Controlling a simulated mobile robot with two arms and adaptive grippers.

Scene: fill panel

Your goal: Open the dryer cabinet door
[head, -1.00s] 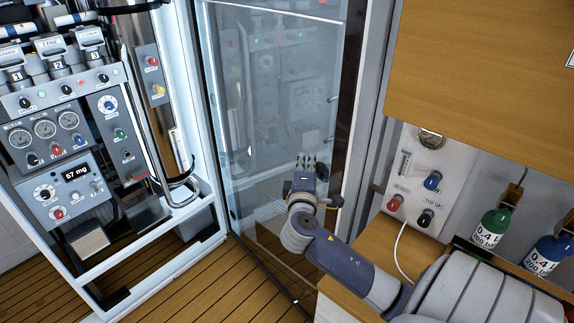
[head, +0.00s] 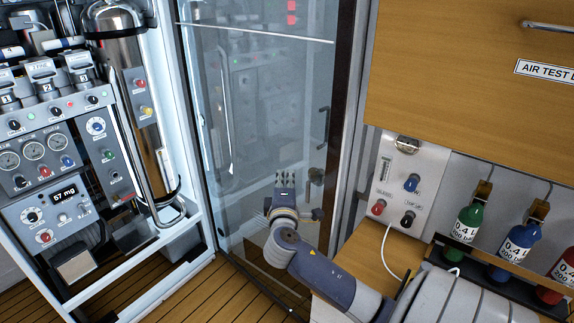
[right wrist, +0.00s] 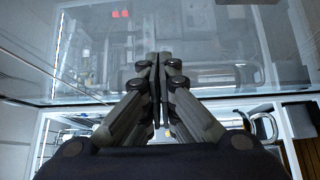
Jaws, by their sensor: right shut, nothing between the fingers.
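My right gripper (head: 284,180) is in front of the lower glass, below and left of the handle. In the right wrist view its fingers (right wrist: 160,62) are together and empty, with the glass (right wrist: 75,60) beyond them. I cannot tell the exact gap to the glass. The handle cannot be made out clearly in the wrist view. My left gripper is not in view.
A white-framed rack of instrument panels (head: 60,155) stands at the left. At the right are a wooden cabinet (head: 450,60), a small control panel (head: 408,180) and several coloured bottles (head: 468,226) on a counter. Wooden floor (head: 185,300) is clear between rack and door.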

